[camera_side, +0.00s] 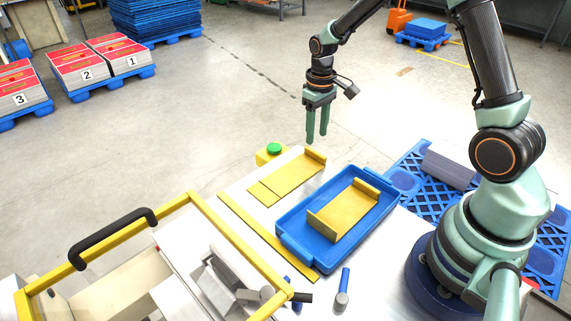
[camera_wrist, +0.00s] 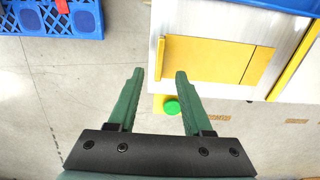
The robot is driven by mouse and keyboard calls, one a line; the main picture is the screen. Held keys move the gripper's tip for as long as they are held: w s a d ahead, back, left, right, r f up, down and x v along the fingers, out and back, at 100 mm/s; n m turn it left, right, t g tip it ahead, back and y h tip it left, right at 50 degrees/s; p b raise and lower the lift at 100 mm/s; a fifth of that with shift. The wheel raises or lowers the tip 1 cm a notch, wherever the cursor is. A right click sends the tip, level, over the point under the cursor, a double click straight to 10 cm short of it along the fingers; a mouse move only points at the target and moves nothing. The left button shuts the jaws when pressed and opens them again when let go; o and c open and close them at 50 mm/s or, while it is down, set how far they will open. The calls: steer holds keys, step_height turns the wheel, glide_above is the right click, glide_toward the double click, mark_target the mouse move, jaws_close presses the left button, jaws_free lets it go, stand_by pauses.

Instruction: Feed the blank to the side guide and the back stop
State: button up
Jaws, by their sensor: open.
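A flat gold sheet (camera_side: 284,182) lies on the white table, with a seam across it near one end. A raised yellow lip (camera_side: 315,157) stands at its far end. The sheet (camera_wrist: 205,60) and lip (camera_wrist: 160,55) also show in the wrist view. A second gold piece (camera_side: 346,211) with upturned ends sits in a blue tray (camera_side: 297,248). I cannot tell which piece is the blank. A long yellow strip (camera_side: 262,234) runs along the table. My gripper (camera_side: 317,138) is open and empty, raised near the table's far edge; its fingers (camera_wrist: 160,75) point down, apart from everything.
A green button (camera_side: 274,148) on a yellow base is at the table edge, near my fingers in the wrist view (camera_wrist: 171,107). A yellow guard frame (camera_side: 240,240) with a black handle (camera_side: 113,238) stands at front left.

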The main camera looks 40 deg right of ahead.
mark_target(315, 152)
steer(key=shift+f, duration=2.8)
jaws_close()
